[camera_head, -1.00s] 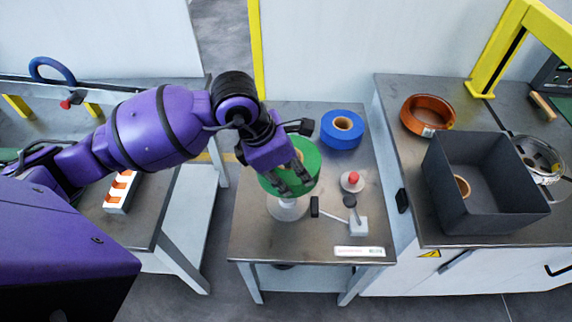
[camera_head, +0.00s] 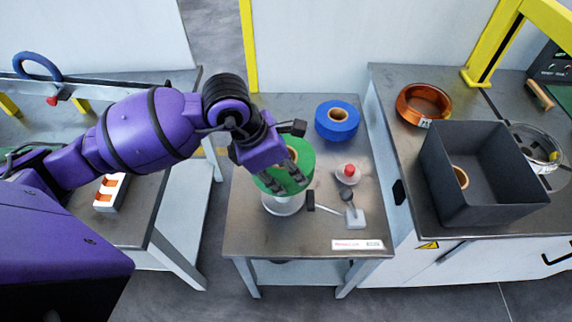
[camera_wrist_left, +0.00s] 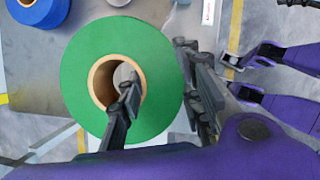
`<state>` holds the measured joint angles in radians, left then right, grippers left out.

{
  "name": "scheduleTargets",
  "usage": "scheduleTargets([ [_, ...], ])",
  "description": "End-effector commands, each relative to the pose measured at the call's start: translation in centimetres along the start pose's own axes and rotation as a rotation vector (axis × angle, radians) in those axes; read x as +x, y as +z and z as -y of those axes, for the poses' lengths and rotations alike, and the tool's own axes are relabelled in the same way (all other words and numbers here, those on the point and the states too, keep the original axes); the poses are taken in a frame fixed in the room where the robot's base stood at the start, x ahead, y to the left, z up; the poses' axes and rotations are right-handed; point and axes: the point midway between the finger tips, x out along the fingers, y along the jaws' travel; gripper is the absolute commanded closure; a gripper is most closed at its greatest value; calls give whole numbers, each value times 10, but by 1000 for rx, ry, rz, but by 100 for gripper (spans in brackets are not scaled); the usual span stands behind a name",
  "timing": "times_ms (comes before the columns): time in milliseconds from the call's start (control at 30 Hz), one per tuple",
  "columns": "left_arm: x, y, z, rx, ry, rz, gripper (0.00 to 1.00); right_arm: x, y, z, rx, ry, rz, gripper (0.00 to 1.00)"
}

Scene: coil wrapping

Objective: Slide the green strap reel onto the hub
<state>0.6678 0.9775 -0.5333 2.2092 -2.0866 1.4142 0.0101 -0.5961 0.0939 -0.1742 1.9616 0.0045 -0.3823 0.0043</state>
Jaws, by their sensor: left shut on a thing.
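The green strap reel (camera_head: 300,154) is a flat green ring with a cardboard core. My left gripper (camera_head: 285,178) is shut on it from the near side. In the left wrist view, one finger of the left gripper (camera_wrist_left: 160,95) reaches into the core of the reel (camera_wrist_left: 85,65) and the other lies along its outer rim. A pale round stand (camera_head: 283,204), which looks like the hub, shows just under the reel on the small table. The reel hides its top, so I cannot tell whether the reel touches it. My right gripper is not in view.
A blue reel (camera_head: 337,120) lies behind on the small table (camera_head: 300,240). A red-topped knob (camera_head: 347,171) and a small lever block (camera_head: 355,217) stand close to the right. A dark bin (camera_head: 485,215) and a copper coil (camera_head: 423,104) sit on the right bench.

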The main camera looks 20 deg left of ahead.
Motion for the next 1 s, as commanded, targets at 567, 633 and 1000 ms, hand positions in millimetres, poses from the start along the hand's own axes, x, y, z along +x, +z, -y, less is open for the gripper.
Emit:
scheduleTargets([
  [567,31,-12,0,3,4,5,100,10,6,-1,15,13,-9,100],
  [633,30,-11,-1,3,5,5,100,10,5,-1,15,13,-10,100],
  [1000,30,-11,-1,3,5,5,100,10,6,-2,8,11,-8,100],
])
